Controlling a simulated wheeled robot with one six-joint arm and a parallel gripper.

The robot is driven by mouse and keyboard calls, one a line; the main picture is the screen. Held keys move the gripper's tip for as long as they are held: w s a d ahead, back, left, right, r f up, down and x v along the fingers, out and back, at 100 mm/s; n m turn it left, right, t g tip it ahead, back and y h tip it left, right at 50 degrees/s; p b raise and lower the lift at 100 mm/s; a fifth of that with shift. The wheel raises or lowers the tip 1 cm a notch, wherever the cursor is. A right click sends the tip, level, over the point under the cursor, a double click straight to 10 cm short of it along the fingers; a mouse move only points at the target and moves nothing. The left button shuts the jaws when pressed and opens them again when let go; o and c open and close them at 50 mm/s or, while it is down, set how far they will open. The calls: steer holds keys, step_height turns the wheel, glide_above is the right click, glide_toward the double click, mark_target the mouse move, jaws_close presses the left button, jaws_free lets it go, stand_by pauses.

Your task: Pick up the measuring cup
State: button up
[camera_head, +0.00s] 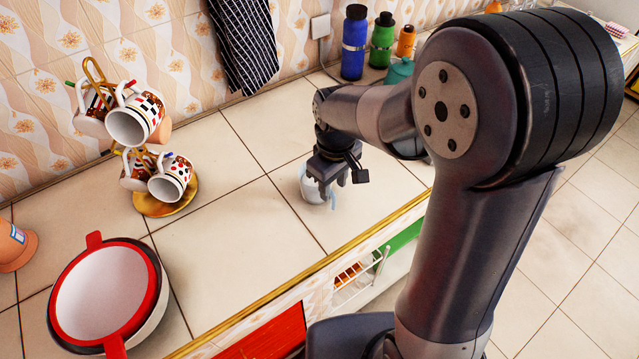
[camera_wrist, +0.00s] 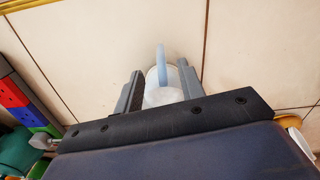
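The measuring cup (camera_head: 309,188) is a small, pale, whitish cup on the tiled counter, partly hidden behind my gripper (camera_head: 334,192) in the head view. In the wrist view the cup (camera_wrist: 163,97) lies between the two grey fingers of my gripper (camera_wrist: 160,82). Its light blue handle (camera_wrist: 161,63) points up the picture. The fingers are apart, one on each side of the cup. I cannot tell whether either finger touches it.
Blue (camera_head: 354,45), green (camera_head: 382,42) and orange (camera_head: 405,42) bottles and a teal pot (camera_head: 399,72) stand behind my arm. The counter left of the cup is clear.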

mark_target(334, 195)
steer(key=f, duration=0.5)
steer(key=shift+s+d+p, duration=0.1)
steer(key=shift+s+p, duration=0.2)
steer(key=shift+p, duration=0.1)
jaws_close()
